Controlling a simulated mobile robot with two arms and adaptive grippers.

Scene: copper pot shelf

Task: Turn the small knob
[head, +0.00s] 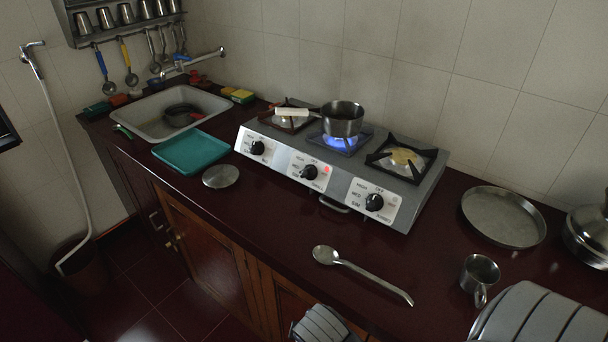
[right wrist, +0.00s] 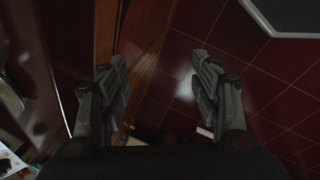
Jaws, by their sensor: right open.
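A silver gas stove (head: 395,218) stands on the dark red counter in the head view. Its front has three black knobs on white dials: left (head: 257,148), middle (head: 309,172) and right (head: 374,202). A red light (head: 327,169) glows beside the middle knob. A blue flame (head: 346,142) burns under a small pot (head: 343,119) on the middle burner. I cannot tell which knob is the small one. My right gripper (right wrist: 157,78) is open and empty in the right wrist view, over red floor tiles beside wooden cabinet doors, away from the knobs. My left gripper is not in view.
A metal spoon (head: 362,275) lies in front of the stove. A cup (head: 480,277), a round tray (head: 504,216) and a lidded pot (head: 590,236) are at right. A teal tray (head: 193,151), a round lid (head: 220,176) and a sink (head: 180,108) are at left.

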